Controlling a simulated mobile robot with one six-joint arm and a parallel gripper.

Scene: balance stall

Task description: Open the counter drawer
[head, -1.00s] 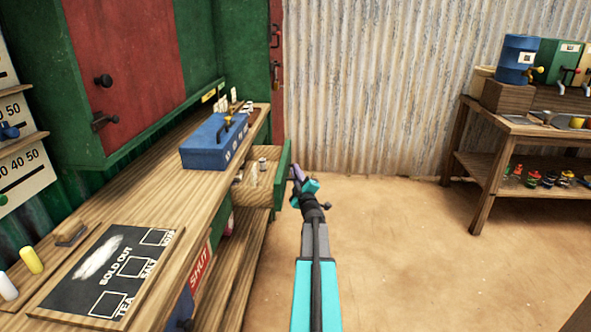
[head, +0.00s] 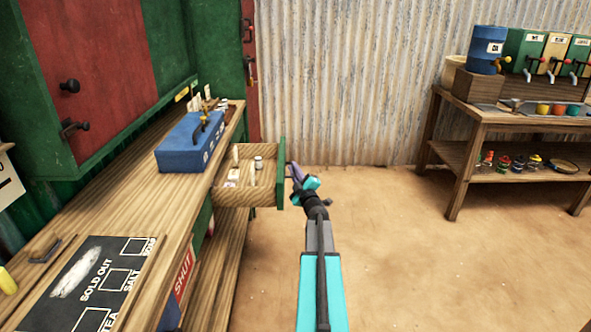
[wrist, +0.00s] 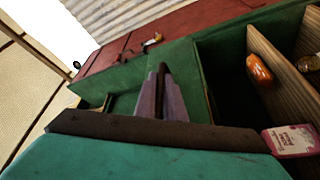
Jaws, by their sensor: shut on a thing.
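The counter drawer (head: 281,180) has a green front and a wooden inside, and it stands pulled out from the wooden counter (head: 150,212). Small items lie in it, among them a white-capped jar (head: 258,163) and pale pieces. In the wrist view the drawer's inside (wrist: 270,75) shows an orange-brown item and a pink labelled packet (wrist: 288,140). My gripper (head: 293,175) is at the outer face of the drawer front and is shut on its handle, which the fingers hide. The purple fingers also show in the wrist view (wrist: 162,95).
A green cabinet with a red door (head: 95,70) hangs above. A table (head: 480,118) with dispensers stands at the right. The floor between is clear.

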